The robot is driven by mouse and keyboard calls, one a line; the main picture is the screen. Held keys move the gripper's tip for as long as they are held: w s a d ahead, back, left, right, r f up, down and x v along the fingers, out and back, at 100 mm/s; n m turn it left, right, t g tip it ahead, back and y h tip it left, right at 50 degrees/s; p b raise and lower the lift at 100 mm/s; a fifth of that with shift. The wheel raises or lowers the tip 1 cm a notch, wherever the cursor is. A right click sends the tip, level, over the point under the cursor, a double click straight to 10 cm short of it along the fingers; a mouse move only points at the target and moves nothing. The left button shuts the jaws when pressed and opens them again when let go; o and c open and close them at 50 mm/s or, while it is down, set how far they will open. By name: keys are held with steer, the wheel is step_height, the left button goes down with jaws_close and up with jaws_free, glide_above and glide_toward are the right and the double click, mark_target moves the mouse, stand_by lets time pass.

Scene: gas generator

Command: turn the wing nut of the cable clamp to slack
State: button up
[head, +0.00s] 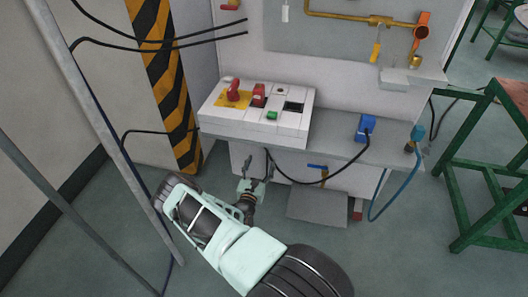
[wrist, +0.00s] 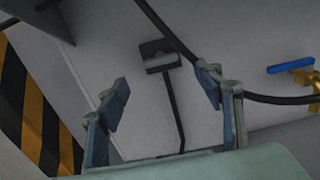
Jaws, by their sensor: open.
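The cable clamp (wrist: 158,56) appears to be the small dark block with a grey bar across it on the pale cabinet front, in the upper middle of the wrist view. A dark cable hangs down from it. I cannot make out the wing nut's shape or angle. My gripper (wrist: 165,88) is open, its two blue-grey fingers apart and nothing between them. The clamp shows beyond the fingertips, above the gap between them, with no contact visible. In the head view my gripper (head: 251,186) is low in front of the cabinet, under the control box; the clamp is not clear there.
A black cable (wrist: 270,98) passes behind the right finger. A blue-handled valve (wrist: 290,66) is to the right, also in the head view (head: 317,168). A striped post (head: 167,90) stands left. The control box (head: 258,112) and grey ledge (head: 340,150) overhang above.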

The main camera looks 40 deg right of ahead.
steer(key=b+x, duration=0.2)
steer(key=x, duration=0.5)
steer(key=shift+w+d, duration=0.2)
steer(key=shift+d, duration=0.15)
steer(key=shift+c, duration=0.3)
steer(key=c, duration=1.1)
